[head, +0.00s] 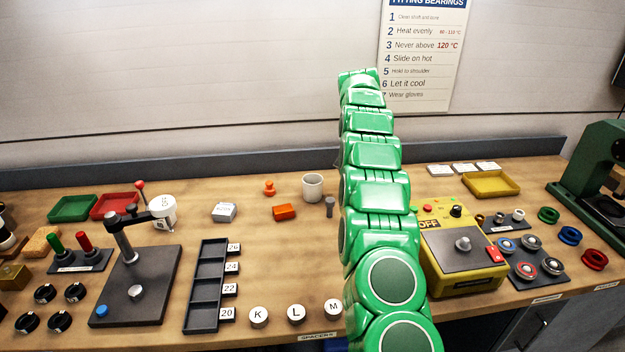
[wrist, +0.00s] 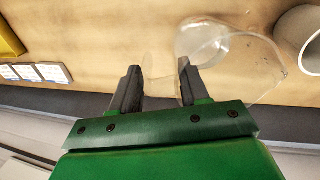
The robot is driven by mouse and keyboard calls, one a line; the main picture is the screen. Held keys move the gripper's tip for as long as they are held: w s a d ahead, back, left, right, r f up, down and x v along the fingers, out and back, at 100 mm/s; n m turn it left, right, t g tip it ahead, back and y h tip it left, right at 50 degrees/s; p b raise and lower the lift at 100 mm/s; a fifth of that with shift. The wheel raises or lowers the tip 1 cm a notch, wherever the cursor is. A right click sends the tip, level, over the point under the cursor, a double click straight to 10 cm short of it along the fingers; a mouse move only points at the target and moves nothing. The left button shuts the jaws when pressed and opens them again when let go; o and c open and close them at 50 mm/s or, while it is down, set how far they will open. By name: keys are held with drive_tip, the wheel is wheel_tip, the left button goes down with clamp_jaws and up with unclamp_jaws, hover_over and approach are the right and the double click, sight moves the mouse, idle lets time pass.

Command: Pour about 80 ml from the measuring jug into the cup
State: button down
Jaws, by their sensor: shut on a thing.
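The clear measuring jug (wrist: 235,66) shows in the wrist view, just beyond and right of my gripper (wrist: 158,88). My gripper is shut on the jug's transparent handle, which lies between the two dark fingers. The jug's contents and exact tilt are hard to tell through the clear wall. The pale cup (head: 313,187) stands upright on the bench, left of my green arm in the head view. It also shows at the right edge of the wrist view (wrist: 311,52), close beside the jug. In the head view my arm hides the gripper and most of the jug.
A grey peg (head: 330,206) and an orange block (head: 285,212) stand near the cup. A yellow heater box (head: 462,280) is right of my arm, with a yellow tray (head: 491,185) behind. A black press stand (head: 137,285) is at left.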

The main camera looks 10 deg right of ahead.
drive_tip(key=shift+w+d+f+y, duration=0.15)
drive_tip(key=shift+d+f+y, duration=0.75)
drive_tip(key=shift+d+y, duration=0.25)
drive_tip(key=shift+f+y, duration=0.1)
drive_tip(key=shift+y, duration=0.15)
